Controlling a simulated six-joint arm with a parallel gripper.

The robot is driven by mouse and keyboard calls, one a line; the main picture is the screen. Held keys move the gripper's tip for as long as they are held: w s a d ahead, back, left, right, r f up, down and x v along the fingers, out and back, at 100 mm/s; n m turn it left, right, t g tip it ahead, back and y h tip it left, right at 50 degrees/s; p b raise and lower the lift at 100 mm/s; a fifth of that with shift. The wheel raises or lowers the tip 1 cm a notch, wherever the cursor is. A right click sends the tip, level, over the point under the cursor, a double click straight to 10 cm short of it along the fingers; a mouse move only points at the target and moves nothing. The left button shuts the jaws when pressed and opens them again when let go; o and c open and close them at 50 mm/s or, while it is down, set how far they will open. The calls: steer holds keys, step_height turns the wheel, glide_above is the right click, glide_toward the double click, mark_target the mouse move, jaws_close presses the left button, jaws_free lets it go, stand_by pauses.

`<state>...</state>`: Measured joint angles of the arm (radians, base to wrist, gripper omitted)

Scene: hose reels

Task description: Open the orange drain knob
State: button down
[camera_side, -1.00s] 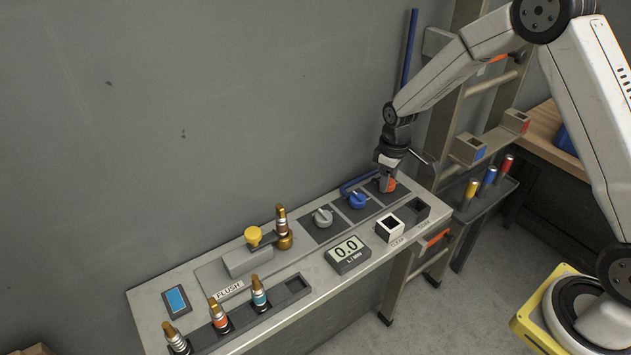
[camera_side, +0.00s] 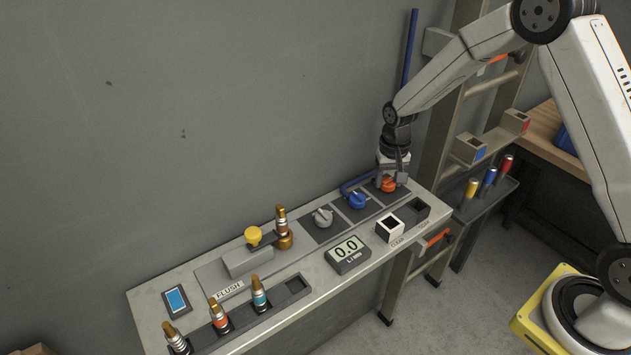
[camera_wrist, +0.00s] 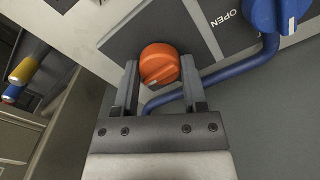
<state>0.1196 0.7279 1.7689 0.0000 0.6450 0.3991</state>
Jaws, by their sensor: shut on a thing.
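The orange drain knob (camera_side: 387,185) sits on a dark square plate at the right end of the bench's knob row. The fingers partly hide the knob's sides.
A blue knob (camera_side: 357,200) with a blue pipe stands just left, and a grey knob (camera_side: 322,217) is further left. The word OPEN (camera_wrist: 227,18) is printed between the orange and blue knobs. A white box (camera_side: 389,229) and a flow display (camera_side: 347,253) stand in front.

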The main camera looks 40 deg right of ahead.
mark_target(389, 179)
steer(key=shift+m, duration=0.5)
steer(key=shift+c, duration=0.7)
jaws_free()
steer(key=shift+r, duration=0.1)
steer(key=shift+r, duration=3.85)
steer(key=shift+s+a+r+n, duration=0.15)
steer(key=shift+s+a+n, duration=0.15)
steer(key=shift+s, duration=0.2)
steer(key=s+a+n+t, duration=0.1)
steer(key=s+a+n, duration=0.1)
steer(key=s, duration=0.6)
steer(key=s+a+n+t, duration=0.1)
steer(key=s+a+n, duration=0.2)
steer(key=s, duration=0.5)
steer(key=shift+s+r+n+t, duration=0.3)
steer(key=shift+s+r+n, duration=0.1)
steer(key=shift+n, duration=0.3)
